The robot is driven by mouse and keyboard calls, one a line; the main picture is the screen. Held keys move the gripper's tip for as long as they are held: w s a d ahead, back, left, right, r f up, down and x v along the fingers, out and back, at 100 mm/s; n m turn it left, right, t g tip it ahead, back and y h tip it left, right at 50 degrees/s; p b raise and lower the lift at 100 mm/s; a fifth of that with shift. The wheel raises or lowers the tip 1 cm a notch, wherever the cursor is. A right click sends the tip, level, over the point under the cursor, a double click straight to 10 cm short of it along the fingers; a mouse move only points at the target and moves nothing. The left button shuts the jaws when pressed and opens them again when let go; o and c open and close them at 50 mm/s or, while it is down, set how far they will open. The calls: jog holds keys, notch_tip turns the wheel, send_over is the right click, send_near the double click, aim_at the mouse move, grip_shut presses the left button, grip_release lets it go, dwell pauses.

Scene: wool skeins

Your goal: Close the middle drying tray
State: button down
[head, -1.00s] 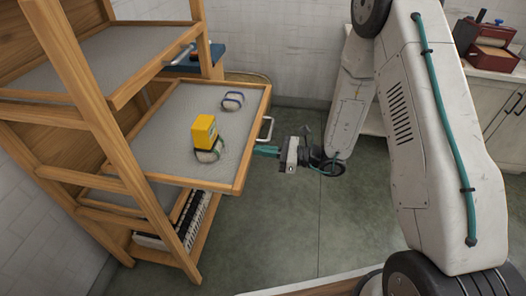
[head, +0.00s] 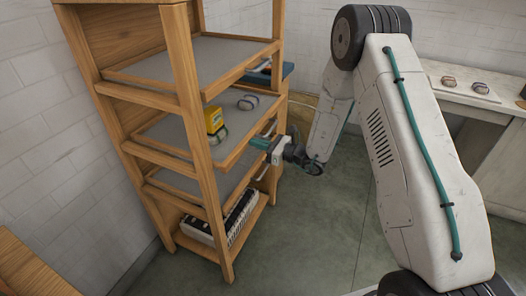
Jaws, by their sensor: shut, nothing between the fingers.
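The middle drying tray (head: 232,157) is a wood-framed tray with a grey mesh bed in the wooden rack. Its front edge lies close to the line of the rack's front posts, roughly like the trays above and below; I cannot tell if it is fully flush. Contact appears likely but is partly hidden.
The upper tray (head: 238,74) and lower tray (head: 233,186) sit in the rack. A black-and-white item (head: 232,222) lies on the bottom shelf. A white counter (head: 465,97) with skeins stands at the right. The floor (head: 300,230) before the rack is clear.

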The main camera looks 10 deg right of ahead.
aim_at(249, 138)
jog(key=x, duration=0.3)
jog(key=shift+a, duration=0.1)
jog(key=shift+w+a+r, duration=0.1)
jog(key=shift+w, duration=0.1)
jog(key=shift+a+r, duration=0.1)
